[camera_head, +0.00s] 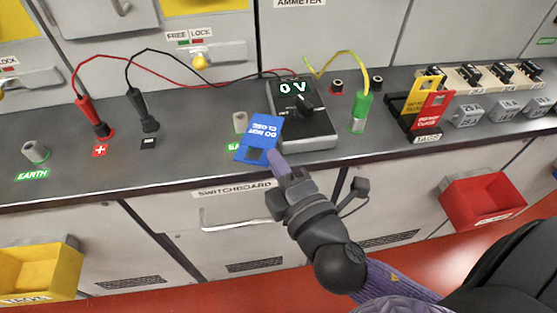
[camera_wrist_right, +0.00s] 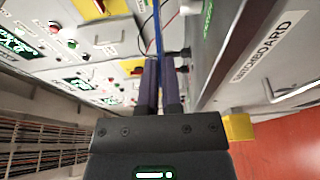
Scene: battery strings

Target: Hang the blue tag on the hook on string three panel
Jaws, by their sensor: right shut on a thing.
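The blue tag (camera_head: 261,139), with white "DO NOT CLOSE" lettering upside down, is held by my right gripper (camera_head: 280,164) at the front edge of the bench. In the right wrist view the tag shows edge-on as a thin blue strip (camera_wrist_right: 158,35) between the close-set fingers of my right gripper (camera_wrist_right: 160,75). The tag covers part of the bench beside the meter. I cannot make out the hook or a string three panel label in either view. My left gripper is not in view.
A meter (camera_head: 302,120) reading 0 V stands just right of the tag. Red probe (camera_head: 93,117), black probe (camera_head: 143,110) and green plug (camera_head: 361,110) stand on the bench. A tag rack (camera_head: 410,112) is at right. Red bin (camera_head: 483,203) and yellow bin (camera_head: 37,270) hang below.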

